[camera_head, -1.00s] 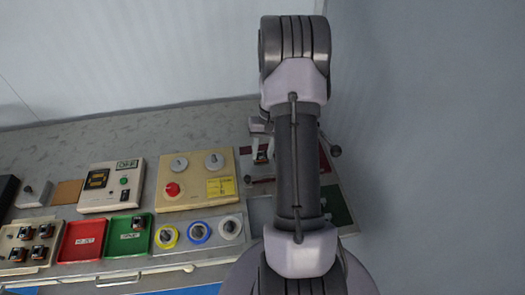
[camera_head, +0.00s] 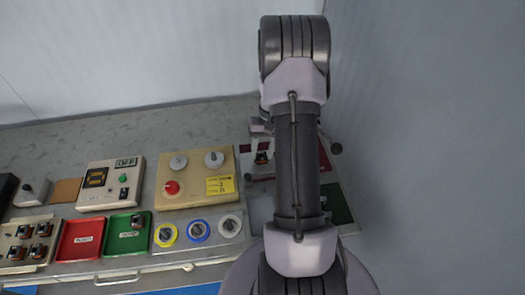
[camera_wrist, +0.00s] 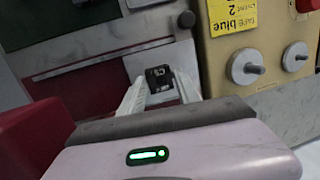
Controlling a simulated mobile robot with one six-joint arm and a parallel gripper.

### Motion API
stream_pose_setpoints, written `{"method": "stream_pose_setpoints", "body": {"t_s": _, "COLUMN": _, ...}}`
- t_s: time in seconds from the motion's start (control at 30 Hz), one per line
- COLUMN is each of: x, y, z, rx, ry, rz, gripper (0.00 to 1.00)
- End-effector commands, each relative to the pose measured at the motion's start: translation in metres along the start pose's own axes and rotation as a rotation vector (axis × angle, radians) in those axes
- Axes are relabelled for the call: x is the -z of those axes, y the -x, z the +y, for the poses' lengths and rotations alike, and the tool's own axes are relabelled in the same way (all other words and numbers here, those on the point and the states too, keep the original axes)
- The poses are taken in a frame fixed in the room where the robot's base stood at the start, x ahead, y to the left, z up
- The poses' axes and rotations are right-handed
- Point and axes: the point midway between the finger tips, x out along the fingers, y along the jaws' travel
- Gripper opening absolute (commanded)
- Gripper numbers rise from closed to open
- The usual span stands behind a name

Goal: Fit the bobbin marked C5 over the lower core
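A small dark bobbin with orange-brown parts (camera_head: 262,158) stands on the machine at the right of the bench. It also shows in the wrist view (camera_wrist: 160,78), on a pale patch just ahead of and between my fingertips. I cannot read its mark. My gripper (camera_wrist: 160,88) has its two pale fingers apart, with narrow gaps beside the bobbin. My gripper (camera_head: 261,138) is partly hidden by my arm in the head view. The lower core cannot be made out; the bobbin and fingers cover that spot.
A beige panel (camera_head: 198,195) with knobs and a yellow label (camera_head: 220,185) stands left of the machine. A wall closes the right side.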

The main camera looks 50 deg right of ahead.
Motion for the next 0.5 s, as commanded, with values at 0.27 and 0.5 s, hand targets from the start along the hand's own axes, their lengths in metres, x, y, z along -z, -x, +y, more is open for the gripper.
{"method": "stream_pose_setpoints", "body": {"t_s": 0.27, "x": -0.001, "y": -0.001, "z": 0.0, "rx": 0.0, "ry": 0.0, "rz": -0.003, "gripper": 0.61}}
{"method": "stream_pose_setpoints", "body": {"t_s": 0.5, "x": -0.001, "y": 0.024, "z": 0.0, "rx": 0.0, "ry": 0.0, "rz": -0.001, "gripper": 0.61}}
